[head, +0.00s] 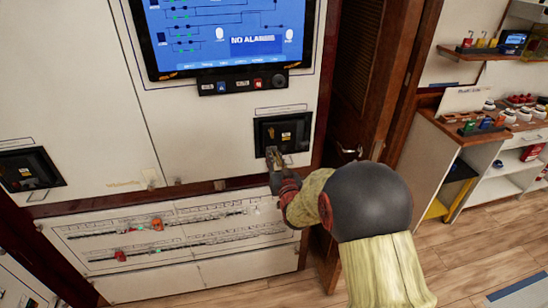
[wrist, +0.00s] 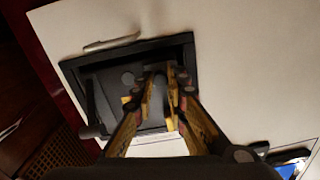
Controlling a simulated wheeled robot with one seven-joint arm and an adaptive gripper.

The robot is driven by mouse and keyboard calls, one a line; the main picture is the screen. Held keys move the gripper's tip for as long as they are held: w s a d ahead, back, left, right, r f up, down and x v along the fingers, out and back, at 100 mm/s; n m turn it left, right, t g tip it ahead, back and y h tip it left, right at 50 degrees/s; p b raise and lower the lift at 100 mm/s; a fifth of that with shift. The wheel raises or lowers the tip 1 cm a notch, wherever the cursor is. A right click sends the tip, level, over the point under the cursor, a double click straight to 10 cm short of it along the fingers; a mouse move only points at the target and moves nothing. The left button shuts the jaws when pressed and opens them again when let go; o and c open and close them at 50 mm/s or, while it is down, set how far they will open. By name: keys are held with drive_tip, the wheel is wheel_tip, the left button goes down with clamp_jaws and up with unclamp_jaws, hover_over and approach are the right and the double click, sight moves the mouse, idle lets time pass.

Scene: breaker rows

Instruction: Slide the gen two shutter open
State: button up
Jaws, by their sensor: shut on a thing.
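The gen two shutter appears to be the black recessed unit (head: 268,128) on the white panel below the screen; its label is too small to read. It has a dark face with a small yellow mark. In the wrist view, its black frame (wrist: 72,66) surrounds a grey inner plate with round spots. My gripper (head: 274,156) is at the lower left edge of this unit. In the wrist view, the yellowish fingers of my gripper (wrist: 160,92) reach into the frame and are shut on a small dark part of the shutter, mostly hidden between them.
A similar black unit (head: 32,168) sits at the left of the panel. A screen (head: 225,35) reading "NO ALARMS" is above, with a button strip (head: 242,84). Breaker rows (head: 165,235) lie below. A wooden door (head: 360,100) and shelves (head: 500,150) stand to the right.

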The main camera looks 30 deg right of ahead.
sight(284, 147)
clamp_jaws()
idle(0.3)
drive_tip(key=shift+s+d+b, duration=0.2)
drive_tip(key=shift+d, duration=0.55)
drive_tip(key=shift+s+d+b, duration=0.15)
drive_tip(key=shift+s+d, duration=0.05)
drive_tip(key=shift+d, duration=0.5)
drive_tip(key=shift+s+d+b, duration=0.2)
drive_tip(key=shift+d, duration=0.55)
drive_tip(key=o, duration=0.6)
unclamp_jaws()
drive_tip(key=shift+d, duration=0.1)
drive_tip(key=shift+o, duration=0.6)
drive_tip(key=shift+s, duration=0.15)
drive_tip(key=v, duration=1.1)
drive_tip(key=shift+s+a, duration=0.2)
drive_tip(key=shift+s, duration=0.15)
